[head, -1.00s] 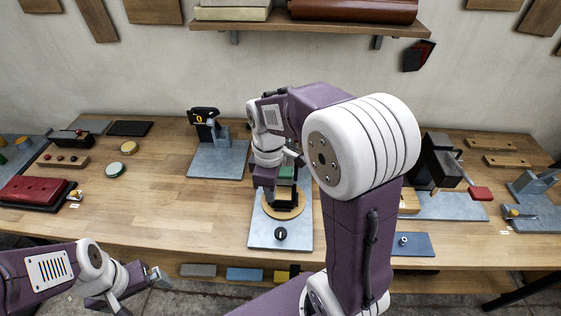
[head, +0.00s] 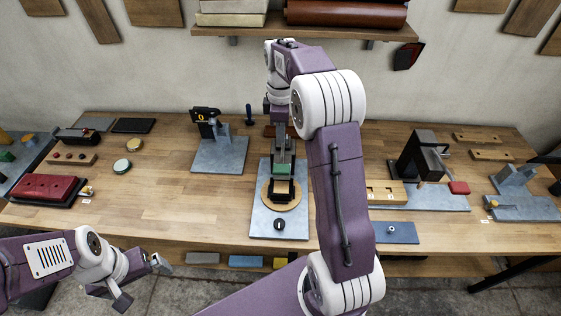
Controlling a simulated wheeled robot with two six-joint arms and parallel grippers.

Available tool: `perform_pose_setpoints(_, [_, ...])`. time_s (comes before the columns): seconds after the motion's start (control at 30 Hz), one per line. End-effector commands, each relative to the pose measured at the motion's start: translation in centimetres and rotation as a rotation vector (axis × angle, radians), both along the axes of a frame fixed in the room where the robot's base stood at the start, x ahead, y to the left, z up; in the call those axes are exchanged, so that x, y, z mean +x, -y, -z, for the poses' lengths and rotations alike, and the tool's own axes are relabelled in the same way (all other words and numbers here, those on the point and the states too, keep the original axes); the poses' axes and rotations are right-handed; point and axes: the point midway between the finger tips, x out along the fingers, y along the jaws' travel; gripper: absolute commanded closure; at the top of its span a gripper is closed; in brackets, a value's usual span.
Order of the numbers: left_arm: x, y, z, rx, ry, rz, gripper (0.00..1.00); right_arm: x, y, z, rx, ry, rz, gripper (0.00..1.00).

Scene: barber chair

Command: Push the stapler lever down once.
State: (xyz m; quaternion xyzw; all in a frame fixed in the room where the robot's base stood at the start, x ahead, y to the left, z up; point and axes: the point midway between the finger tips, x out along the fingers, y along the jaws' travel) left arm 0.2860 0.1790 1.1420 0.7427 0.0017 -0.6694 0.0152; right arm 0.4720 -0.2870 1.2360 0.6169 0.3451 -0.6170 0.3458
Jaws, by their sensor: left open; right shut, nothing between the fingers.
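A small black device with a green part (head: 283,170), which looks like the stapler, stands on a round wooden disc (head: 293,203) on a grey plate (head: 263,223) at the bench's middle. Its lever cannot be told apart clearly. My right gripper (head: 284,157) is shut and points down over the far end of this device; I cannot tell whether it touches. My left gripper (head: 141,283) is open and empty, in front of the bench at lower left, far from the device.
A black knob (head: 279,224) is at the plate's front. A clamp stand (head: 218,150) is behind left. My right arm hides some bench.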

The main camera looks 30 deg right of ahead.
Motion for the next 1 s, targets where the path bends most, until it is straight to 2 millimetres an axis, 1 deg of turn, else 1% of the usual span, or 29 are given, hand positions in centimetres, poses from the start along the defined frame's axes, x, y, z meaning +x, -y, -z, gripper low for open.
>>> perform_pose_setpoints(0.4, [0.0,0.0,-1.8,0.0,0.0,0.0,0.0,-0.2,-0.1,8.7,0.001,-0.006,0.0,1.0])
perform_pose_setpoints(0.5, [0.0,0.0,-2.5,0.0,0.0,0.0,0.0,-0.2,-0.1,10.3,0.001,-0.005,0.0,1.0])
perform_pose_setpoints(0.6, [0.0,0.0,-2.9,0.0,0.0,0.0,0.0,-0.1,0.0,11.5,0.0,-0.004,0.0,1.0])
perform_pose_setpoints(0.7, [0.0,0.0,-3.0,0.0,0.0,0.0,0.0,-0.1,0.0,12.3,-0.001,-0.003,0.0,1.0])
perform_pose_setpoints(0.8, [0.0,0.0,-3.0,0.0,0.0,0.0,0.0,-0.1,0.0,12.7,-0.001,-0.001,0.0,1.0])
perform_pose_setpoints(1.0, [0.0,0.0,-3.0,0.0,0.0,0.0,0.0,0.0,0.0,12.7,-0.001,-0.001,0.0,1.0])
